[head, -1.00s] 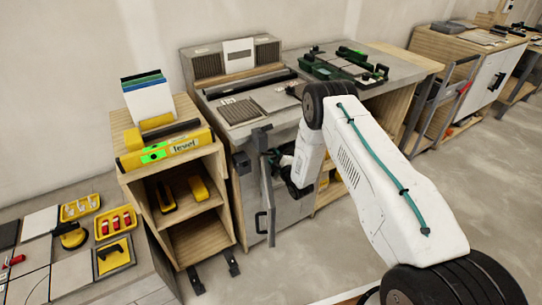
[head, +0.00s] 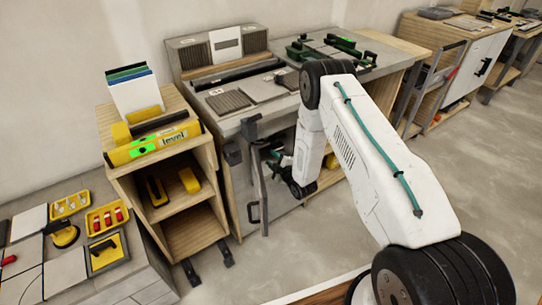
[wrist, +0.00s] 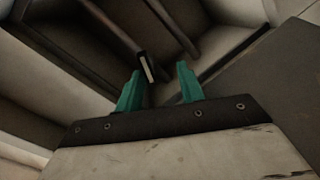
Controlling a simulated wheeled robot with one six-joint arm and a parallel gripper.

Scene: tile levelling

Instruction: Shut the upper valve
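I cannot make out a clear valve in either view. A grey door-like panel (head: 260,188) stands swung out edge-on from the front of the grey cabinet (head: 287,205) under the bench, with a dark handle (head: 253,212) low beside it. My gripper (wrist: 158,88) has two green fingers standing apart. A dark bar with a pale end (wrist: 147,66) shows between and beyond them in the wrist view; I cannot tell whether they touch it. In the head view my gripper is partly hidden behind the panel and my wrist, close to the cabinet's opening.
A wooden shelf unit (head: 204,160) with a yellow level (head: 155,143) on top stands left of the cabinet. Dark block-shaped parts (head: 232,153) jut from the bench's left corner. A low tiled bench (head: 90,285) is at front left. Floor (head: 440,190) is open at right.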

